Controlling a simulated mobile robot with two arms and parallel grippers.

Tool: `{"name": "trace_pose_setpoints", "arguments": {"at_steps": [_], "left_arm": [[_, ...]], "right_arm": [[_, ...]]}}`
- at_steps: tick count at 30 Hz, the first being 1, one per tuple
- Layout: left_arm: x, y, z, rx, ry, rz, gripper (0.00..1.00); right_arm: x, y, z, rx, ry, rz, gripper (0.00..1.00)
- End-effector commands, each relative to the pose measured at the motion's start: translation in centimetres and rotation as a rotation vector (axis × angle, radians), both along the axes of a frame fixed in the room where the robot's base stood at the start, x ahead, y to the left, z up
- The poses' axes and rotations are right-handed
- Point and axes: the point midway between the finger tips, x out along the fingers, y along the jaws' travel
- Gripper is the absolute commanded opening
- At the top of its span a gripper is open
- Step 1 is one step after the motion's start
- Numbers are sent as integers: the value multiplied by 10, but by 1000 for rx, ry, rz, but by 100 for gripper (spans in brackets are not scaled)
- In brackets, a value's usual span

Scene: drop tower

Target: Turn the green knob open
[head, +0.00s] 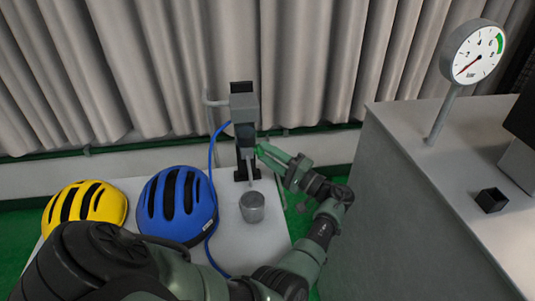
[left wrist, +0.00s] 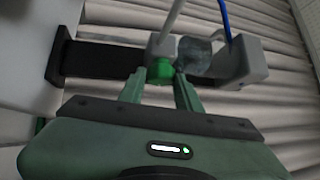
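The green knob (left wrist: 160,71) sits on the grey block of a dark upright stand in the left wrist view. My left gripper (left wrist: 160,84) points at it, with one finger on each side of the knob. The fingers are apart, and a small gap seems to show on both sides of the knob. In the head view my left gripper (head: 262,149) reaches the right side of the stand (head: 244,108) from the right. There the knob cannot be told apart from the green fingers. My right gripper is not in view.
A grey metal cup (head: 252,207) stands on the white table in front of the stand. A blue hose (head: 211,170) runs down beside a blue helmet (head: 177,205) and a yellow helmet (head: 86,205). A pressure gauge (head: 473,52) stands on the grey counter (head: 420,180) at right.

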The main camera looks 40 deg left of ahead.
Motion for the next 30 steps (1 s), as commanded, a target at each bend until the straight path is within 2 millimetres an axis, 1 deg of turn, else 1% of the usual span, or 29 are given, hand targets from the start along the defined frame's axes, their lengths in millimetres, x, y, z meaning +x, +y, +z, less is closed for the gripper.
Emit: {"name": "trace_pose_setpoints", "arguments": {"at_steps": [8,14,20,30], "left_arm": [[0,1,3,-12,9,0,0],[0,1,7,-72,57,-1,0],[0,0,13,-188,150,-1,0],[0,2,20,-439,351,-1,0]], "right_arm": [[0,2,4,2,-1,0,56],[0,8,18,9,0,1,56],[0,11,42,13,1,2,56],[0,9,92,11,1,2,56]]}}
